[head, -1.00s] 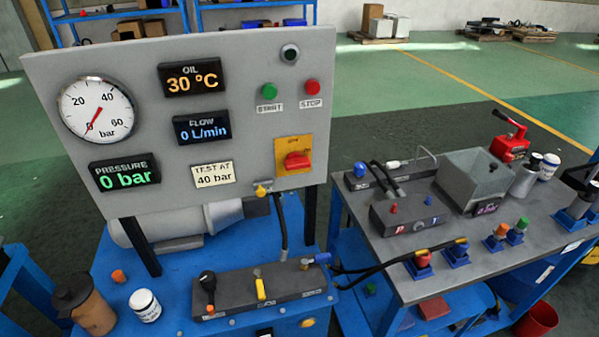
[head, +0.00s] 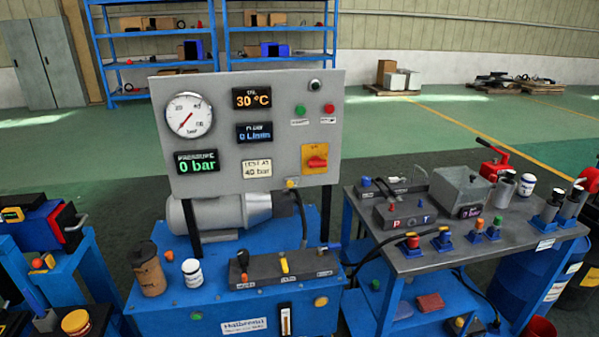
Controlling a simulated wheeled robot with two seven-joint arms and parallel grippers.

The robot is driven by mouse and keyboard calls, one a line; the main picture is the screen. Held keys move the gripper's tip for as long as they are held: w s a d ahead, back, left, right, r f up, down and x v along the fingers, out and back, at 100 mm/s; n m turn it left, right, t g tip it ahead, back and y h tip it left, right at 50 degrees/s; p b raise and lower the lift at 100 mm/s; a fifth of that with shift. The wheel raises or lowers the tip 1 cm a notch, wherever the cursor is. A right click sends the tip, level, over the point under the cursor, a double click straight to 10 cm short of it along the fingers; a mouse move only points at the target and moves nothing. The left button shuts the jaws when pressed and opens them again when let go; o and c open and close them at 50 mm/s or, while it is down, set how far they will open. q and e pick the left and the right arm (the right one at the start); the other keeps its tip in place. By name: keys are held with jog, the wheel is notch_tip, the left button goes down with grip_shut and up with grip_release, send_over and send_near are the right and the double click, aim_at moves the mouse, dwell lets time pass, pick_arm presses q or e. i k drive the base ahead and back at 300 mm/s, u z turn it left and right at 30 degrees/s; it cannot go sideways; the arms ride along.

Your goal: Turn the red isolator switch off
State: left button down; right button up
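The red isolator switch (head: 317,162) sits on a yellow plate (head: 309,152) at the lower right of the grey control panel (head: 220,90). Its red handle lies roughly horizontal. The panel stands upright on the blue test bench (head: 190,311). A pressure gauge (head: 188,116) on it points near zero, and the pressure display (head: 197,162) reads 0 bar. The green start button (head: 301,110) and red stop button (head: 329,108) are above the switch. Neither of my grippers shows in the head view.
A grey-topped bench (head: 440,262) with fittings and a metal box (head: 463,187) stands to the right. A brown jug (head: 148,268) and a white jar (head: 192,272) stand on the blue bench's left. Another blue bench (head: 85,265) is at far left.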

aim_at(316, 162)
jog(key=u, duration=0.5)
jog(key=i, duration=0.9)
jog(key=z, duration=0.55)
